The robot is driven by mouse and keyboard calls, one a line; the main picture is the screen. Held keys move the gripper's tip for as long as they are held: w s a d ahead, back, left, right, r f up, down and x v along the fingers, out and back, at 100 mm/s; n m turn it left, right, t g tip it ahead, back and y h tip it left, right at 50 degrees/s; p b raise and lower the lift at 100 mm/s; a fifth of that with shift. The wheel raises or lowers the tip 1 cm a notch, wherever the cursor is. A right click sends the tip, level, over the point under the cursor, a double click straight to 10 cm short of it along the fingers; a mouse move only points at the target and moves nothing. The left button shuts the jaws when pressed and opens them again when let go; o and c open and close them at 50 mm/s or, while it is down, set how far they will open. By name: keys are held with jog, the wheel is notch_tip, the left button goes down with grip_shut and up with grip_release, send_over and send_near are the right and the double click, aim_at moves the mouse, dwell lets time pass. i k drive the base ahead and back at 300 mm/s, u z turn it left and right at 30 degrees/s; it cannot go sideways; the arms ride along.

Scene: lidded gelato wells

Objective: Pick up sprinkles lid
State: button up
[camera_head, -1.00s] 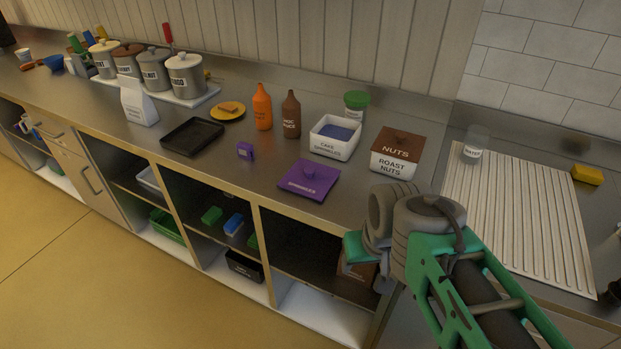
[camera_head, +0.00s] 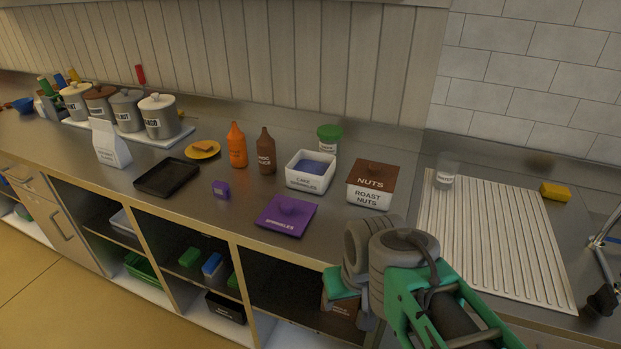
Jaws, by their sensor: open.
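The roast nuts tub (camera_head: 369,196) with its brown lid stands right of the lid. A ribbed white drainer (camera_head: 490,240) lies right. Open shelves are below the counter.

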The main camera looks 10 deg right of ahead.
aim_at(286, 215)
jog(key=k, duration=0.4)
jog(key=u, duration=1.85)
jog(key=i, duration=1)
jog(key=z, duration=0.7)
